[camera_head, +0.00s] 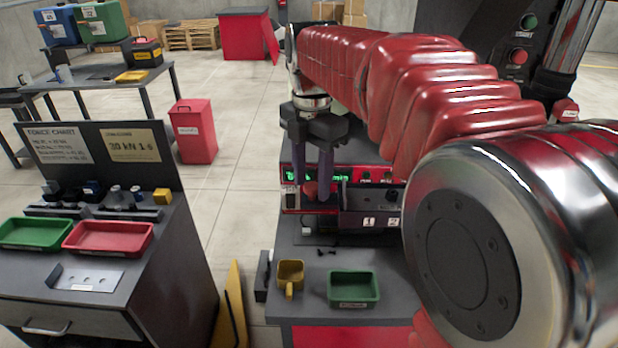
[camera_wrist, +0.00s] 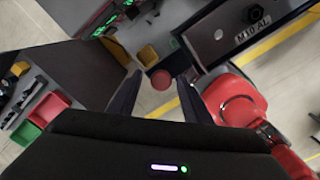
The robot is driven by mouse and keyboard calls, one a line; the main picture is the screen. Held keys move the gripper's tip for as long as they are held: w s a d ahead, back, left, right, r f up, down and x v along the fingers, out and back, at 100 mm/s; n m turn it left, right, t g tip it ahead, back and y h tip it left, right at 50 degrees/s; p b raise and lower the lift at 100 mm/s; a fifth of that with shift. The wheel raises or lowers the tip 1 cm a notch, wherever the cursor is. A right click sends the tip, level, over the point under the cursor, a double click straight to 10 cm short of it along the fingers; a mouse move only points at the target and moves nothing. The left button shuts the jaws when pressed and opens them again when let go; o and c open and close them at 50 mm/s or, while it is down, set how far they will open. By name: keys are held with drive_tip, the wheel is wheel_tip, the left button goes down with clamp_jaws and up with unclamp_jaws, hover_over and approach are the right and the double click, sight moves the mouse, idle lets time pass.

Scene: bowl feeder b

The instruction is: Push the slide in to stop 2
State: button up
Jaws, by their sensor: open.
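My gripper (camera_head: 313,198) points down in front of the machine with the green display, its two dark fingers apart. A round red knob (camera_wrist: 161,80) shows between the open fingers in the wrist view. In the head view the red knob (camera_head: 310,189) is partly hidden behind the fingers. I cannot tell whether a finger touches it. The number plates 1 (camera_head: 369,222) and 2 (camera_head: 393,222) sit on the machine's dark front, to the right of my gripper. The slide itself is not clearly visible, so its position against stop 2 cannot be told.
A green tray (camera_head: 353,304) and a yellow scoop (camera_head: 290,274) lie on the bench (camera_head: 310,255) below the machine. A dark plate marked M10 AL (camera_wrist: 250,30) fills the wrist view's upper right. My arm hides the machine's right side. A side cabinet (camera_head: 150,262) stands left.

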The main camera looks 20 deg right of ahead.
drive_tip(key=shift+c, duration=0.6)
clamp_jaws()
drive_tip(key=shift+a, duration=0.15)
